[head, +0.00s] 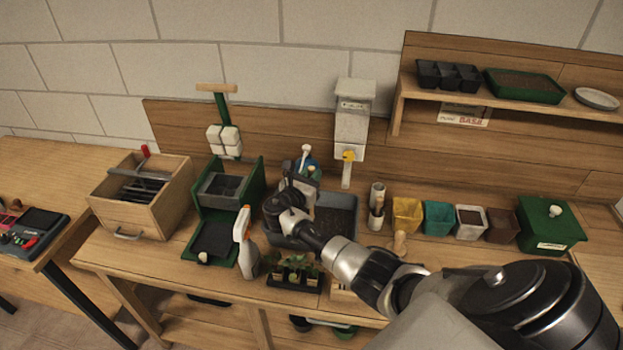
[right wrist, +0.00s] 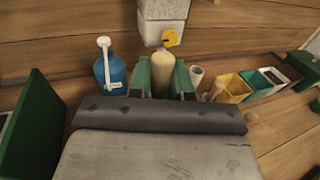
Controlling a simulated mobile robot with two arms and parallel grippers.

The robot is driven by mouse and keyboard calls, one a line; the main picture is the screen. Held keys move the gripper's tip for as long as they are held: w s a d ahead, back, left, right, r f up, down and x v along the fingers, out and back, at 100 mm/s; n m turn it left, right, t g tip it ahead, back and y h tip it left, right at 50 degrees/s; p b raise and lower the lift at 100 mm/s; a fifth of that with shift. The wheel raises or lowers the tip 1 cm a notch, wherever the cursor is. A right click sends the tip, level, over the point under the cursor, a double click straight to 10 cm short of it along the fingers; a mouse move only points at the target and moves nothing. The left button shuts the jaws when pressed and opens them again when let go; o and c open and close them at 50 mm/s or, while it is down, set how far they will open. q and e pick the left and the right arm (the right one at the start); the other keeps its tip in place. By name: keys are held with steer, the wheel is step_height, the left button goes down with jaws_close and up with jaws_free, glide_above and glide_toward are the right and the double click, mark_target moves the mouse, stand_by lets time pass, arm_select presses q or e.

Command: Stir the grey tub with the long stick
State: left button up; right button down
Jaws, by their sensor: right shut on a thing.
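The grey tub (head: 282,241) stands on the bench in the head view, with dark soil in it. My right arm reaches across its front and hides part of it. My right gripper (head: 298,182) is over the tub's left part. In the right wrist view its green fingers (right wrist: 162,80) are shut on the long stick (right wrist: 161,66), a pale wooden rod with a rounded end. The stick's lower part is hidden, so I cannot tell whether it touches the soil. My left gripper is not in view.
A spray bottle (head: 246,243) and a tray of seedlings (head: 293,272) stand in front of the tub. A blue bottle (right wrist: 112,72) is behind. Coloured pots (head: 437,217) and a green box (head: 548,229) are on the right. A dispenser (head: 351,125) hangs above.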

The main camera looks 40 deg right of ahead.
steer(key=shift+r, duration=3.55)
